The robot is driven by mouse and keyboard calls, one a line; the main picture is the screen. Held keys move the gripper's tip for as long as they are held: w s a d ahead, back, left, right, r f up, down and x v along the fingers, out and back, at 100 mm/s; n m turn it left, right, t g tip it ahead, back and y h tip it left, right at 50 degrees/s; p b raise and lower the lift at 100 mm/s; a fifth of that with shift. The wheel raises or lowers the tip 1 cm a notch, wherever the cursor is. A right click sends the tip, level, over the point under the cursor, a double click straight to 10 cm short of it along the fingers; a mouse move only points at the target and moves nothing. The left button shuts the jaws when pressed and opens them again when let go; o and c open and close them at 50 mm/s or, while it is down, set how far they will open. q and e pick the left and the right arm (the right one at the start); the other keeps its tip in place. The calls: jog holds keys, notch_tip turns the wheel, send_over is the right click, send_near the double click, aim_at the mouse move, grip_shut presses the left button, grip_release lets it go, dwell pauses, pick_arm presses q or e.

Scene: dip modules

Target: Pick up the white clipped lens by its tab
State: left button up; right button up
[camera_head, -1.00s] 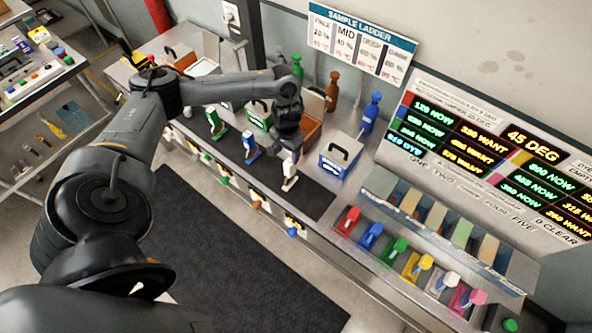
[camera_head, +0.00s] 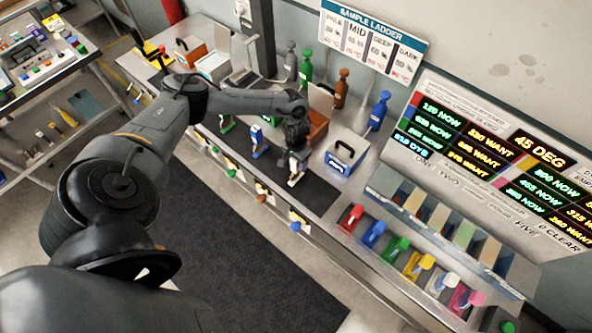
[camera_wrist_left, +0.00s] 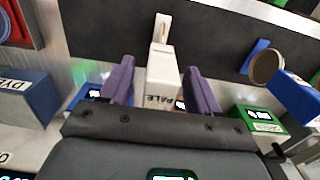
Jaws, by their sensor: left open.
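The white lens piece (camera_head: 293,180) stands on the dark mat at the front of the bench, just below my left gripper (camera_head: 297,162). In the left wrist view the white piece (camera_wrist_left: 163,62) is a pale block with a narrow tab pointing away and lettering reading "PALE" on its near face. My left gripper (camera_wrist_left: 160,84) shows two purple fingers, apart, one on each side of the white block. I cannot tell whether either finger touches it. The block's near end is hidden behind the gripper body. My right gripper is in neither view.
A blue box with a black handle (camera_head: 341,163) stands close on the right. A blue piece (camera_head: 258,141) stands to the left on the mat. A row of coloured levers (camera_head: 397,248) lies at the right front. Brown (camera_head: 341,92) and blue bottles (camera_head: 379,111) stand behind.

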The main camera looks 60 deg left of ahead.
pick_arm(q)
jog(key=shift+f, duration=0.35)
grip_shut()
jog(key=shift+r, duration=0.1)
